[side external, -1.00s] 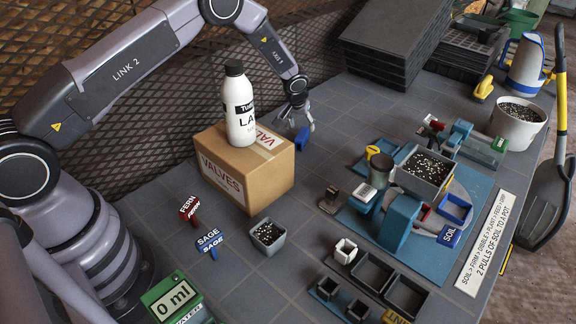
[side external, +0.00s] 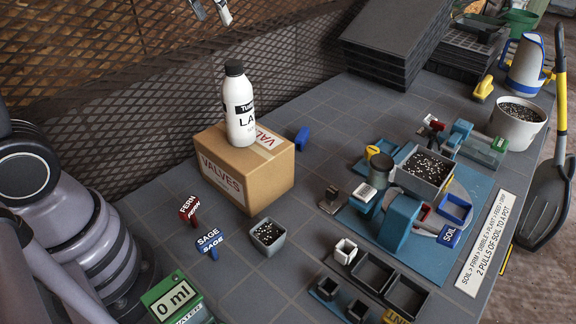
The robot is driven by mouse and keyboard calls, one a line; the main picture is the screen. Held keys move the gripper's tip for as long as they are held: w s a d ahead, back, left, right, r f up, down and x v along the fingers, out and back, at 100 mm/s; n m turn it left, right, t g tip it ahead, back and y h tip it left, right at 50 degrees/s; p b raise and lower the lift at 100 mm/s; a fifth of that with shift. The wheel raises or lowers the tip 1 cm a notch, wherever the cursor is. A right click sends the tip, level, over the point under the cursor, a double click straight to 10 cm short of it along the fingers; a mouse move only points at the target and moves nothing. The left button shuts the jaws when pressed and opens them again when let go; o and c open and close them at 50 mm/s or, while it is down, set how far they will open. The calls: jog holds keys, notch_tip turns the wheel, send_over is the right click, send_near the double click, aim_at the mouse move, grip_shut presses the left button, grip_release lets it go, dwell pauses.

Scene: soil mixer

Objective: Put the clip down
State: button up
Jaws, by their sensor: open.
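The small blue clip (side external: 301,139) rests on the grey tabletop just right of the back of the cardboard box. Its lower left part is close to the box edge, and nothing holds it. My gripper (side external: 210,9) shows only as two fingertips at the top edge of the view. The fingertips are apart with nothing between them, high above and well away from the clip. The rest of my gripper is out of view.
The cardboard box (side external: 232,178) carries a white bottle (side external: 239,112). A soil mixing station (side external: 402,222) on a blue mat stands to the right. Black trays (side external: 392,45) are stacked at the back. The tabletop right of the clip is clear.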

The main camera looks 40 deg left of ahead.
jog(key=s+d+m+h, duration=0.1)
jog(key=s+m, duration=0.1)
jog(key=s, duration=1.8)
jog(key=shift+d+f+t, duration=0.15)
jog(key=shift+d+t, duration=0.15)
jog(key=shift+t, duration=0.1)
